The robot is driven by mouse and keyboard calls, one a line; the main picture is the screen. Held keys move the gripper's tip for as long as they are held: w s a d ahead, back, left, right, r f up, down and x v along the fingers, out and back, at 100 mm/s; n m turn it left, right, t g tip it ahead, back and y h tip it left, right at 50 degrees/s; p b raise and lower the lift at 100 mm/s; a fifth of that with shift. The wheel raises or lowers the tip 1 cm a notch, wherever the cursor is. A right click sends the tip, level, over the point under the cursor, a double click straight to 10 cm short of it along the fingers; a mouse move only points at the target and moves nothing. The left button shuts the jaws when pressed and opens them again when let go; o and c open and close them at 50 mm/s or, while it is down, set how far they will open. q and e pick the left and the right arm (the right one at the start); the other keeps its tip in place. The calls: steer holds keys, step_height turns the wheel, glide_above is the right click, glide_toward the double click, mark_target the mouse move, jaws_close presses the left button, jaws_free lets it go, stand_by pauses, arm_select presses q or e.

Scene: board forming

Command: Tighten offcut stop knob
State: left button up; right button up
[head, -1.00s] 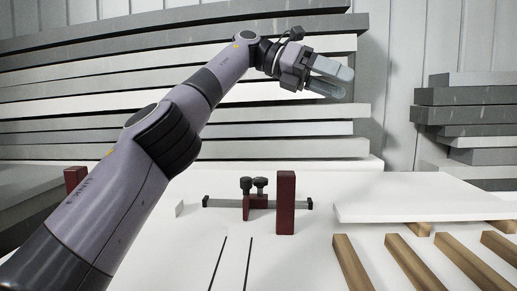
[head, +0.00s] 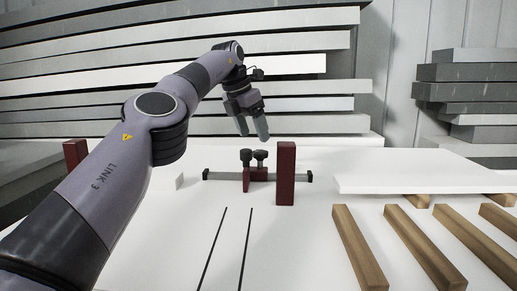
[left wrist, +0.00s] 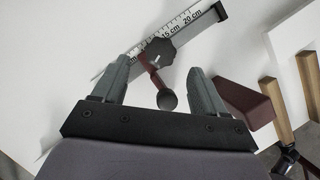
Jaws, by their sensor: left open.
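The offcut stop is a dark red block (head: 258,175) on a dark rail (head: 221,175) lying on the white table. Two black knobs stand on top of it, a left knob (head: 246,156) and a right knob (head: 261,156). In the left wrist view one lobed black knob (left wrist: 160,51) and one round black knob (left wrist: 167,99) show between and beyond the fingers, beside a ruler scale (left wrist: 180,35). My left gripper (head: 254,138) is open and empty, pointing down above and apart from the knobs; it also shows in the left wrist view (left wrist: 158,85). My right gripper is not seen.
A tall dark red post (head: 286,174) stands just right of the stop. Wooden strips (head: 359,245) lie at the right, with a white board (head: 420,182) behind them. Stacked grey boards (head: 300,103) fill the back. The front middle of the table is clear apart from two dark lines.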

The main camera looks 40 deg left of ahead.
mark_target(260, 151)
arm_select(q)
steer(key=x, duration=0.5)
steer(key=shift+w+f+b, duration=0.15)
steer(key=shift+f+b, duration=0.1)
steer(key=shift+b, duration=0.05)
steer(key=c, duration=1.1)
steer(key=shift+o, duration=0.2)
steer(key=shift+r+m+p, duration=0.2)
steer(key=shift+m+p, duration=0.2)
steer(key=shift+p, duration=0.45)
steer(key=shift+f+m+h+p, duration=0.15)
steer(key=shift+m+h+p, duration=0.15)
steer(key=shift+m+p, duration=0.15)
